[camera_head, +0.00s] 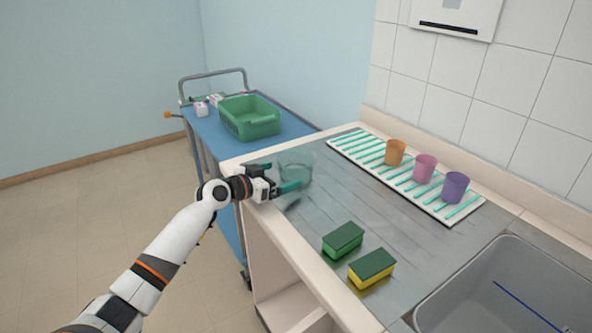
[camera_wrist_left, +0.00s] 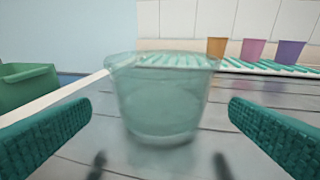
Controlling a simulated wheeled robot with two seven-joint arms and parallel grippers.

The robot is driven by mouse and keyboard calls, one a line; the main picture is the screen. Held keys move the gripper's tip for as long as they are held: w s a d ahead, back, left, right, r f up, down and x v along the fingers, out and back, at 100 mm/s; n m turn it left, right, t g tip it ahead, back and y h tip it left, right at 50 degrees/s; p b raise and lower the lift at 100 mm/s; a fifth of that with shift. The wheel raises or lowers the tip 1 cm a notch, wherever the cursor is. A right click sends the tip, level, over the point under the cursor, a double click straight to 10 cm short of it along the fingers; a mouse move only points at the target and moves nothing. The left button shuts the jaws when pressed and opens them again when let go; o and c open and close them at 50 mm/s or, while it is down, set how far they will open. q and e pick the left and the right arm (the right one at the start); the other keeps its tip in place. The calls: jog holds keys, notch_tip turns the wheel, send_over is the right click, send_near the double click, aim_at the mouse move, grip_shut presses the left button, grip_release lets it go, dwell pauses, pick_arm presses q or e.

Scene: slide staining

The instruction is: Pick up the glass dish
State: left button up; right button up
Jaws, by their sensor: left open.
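The glass dish (camera_head: 296,167) is clear with a greenish tint and stands upright on the grey worktop near its far left end. My left gripper (camera_head: 282,177) is open at the dish's near left side, with teal fingers pointing toward it. In the left wrist view the dish (camera_wrist_left: 162,100) sits in the middle, between and ahead of the two spread fingers (camera_wrist_left: 160,128). Clear gaps show on both sides of it there, so the fingers do not appear to touch it. My right gripper is not in view.
A striped rack mat (camera_head: 405,178) holds an orange cup (camera_head: 395,152), a pink cup (camera_head: 425,168) and a purple cup (camera_head: 455,187). A green sponge (camera_head: 342,241), a yellow sponge (camera_head: 371,269) and a sink (camera_head: 500,290) lie nearer. A green basket (camera_head: 250,118) stands on the blue cart (camera_head: 203,128).

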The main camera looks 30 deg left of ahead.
pick_arm(q)
jog(key=p+x, duration=0.1)
jog(key=x, duration=0.4)
jog(key=shift+w+d+r, duration=0.15)
jog(key=c, duration=0.9)
jog(key=shift+r, duration=0.2)
jog(key=shift+r, duration=4.8)
